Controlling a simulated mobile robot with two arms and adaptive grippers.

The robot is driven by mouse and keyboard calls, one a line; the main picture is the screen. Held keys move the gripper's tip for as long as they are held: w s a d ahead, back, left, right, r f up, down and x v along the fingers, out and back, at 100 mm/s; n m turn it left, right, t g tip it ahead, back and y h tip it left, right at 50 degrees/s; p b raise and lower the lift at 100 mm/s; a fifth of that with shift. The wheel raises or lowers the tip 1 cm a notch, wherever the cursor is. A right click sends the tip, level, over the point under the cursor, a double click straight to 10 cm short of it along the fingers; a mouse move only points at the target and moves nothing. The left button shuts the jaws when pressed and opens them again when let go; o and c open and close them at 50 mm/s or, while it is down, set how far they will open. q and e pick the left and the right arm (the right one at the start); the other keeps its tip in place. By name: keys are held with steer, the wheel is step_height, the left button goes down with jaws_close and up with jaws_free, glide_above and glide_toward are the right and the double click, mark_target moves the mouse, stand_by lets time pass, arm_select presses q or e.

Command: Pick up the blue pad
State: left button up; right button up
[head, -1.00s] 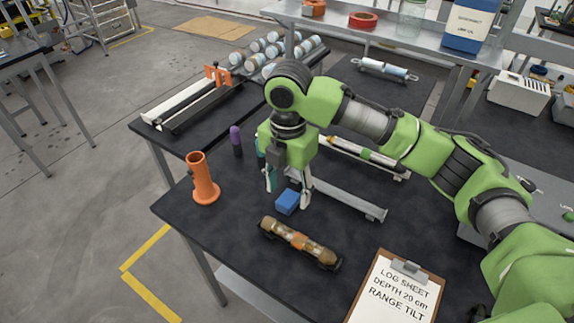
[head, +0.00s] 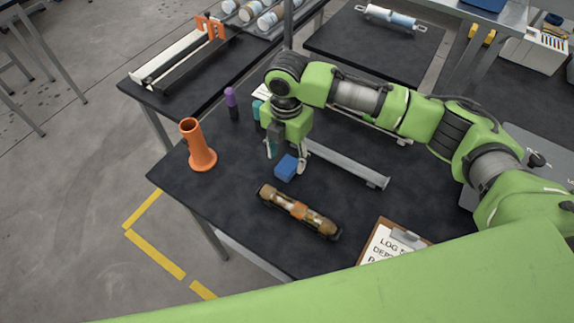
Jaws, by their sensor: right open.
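The blue pad (head: 286,168), a small blue block, sits on the dark tabletop in the middle of the head view. My right gripper (head: 287,161) points down over it. Its two fingers are apart, one at the pad's left and one at its right. I cannot tell whether either finger touches the pad. The pad appears to rest on the table. My left gripper is not in view.
A grey rail (head: 348,165) lies behind, to the right. An orange holder (head: 198,147) and a purple-capped bottle (head: 232,103) stand left. A clipboard (head: 395,245) lies front right.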

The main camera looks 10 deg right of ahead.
mark_target(287, 164)
step_height(287, 164, down, 2)
steer(key=shift+d+f+p, duration=0.15)
steer(key=shift+f+p, duration=0.1)
steer(key=shift+p, duration=0.35)
steer(key=shift+w+f, duration=0.1)
steer(key=shift+f, duration=0.9)
steer(key=c, duration=0.7)
steer(key=shift+c, duration=1.1)
steer(key=shift+w+r+b, duration=0.1)
steer(key=shift+r+b, duration=0.25)
steer(key=shift+r, duration=0.15)
step_height(287, 164, up, 2)
steer(key=shift+r+b, duration=0.15)
steer(key=shift+b, duration=0.45)
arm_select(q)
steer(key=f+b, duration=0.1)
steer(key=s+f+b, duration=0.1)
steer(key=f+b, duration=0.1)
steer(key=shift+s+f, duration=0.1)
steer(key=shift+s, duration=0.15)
arm_select(e)
steer(key=s+r, duration=0.9)
steer(key=s, duration=0.5)
steer(key=shift+a+r, duration=0.25)
steer(key=shift+r, duration=0.15)
steer(key=shift+o, duration=0.2)
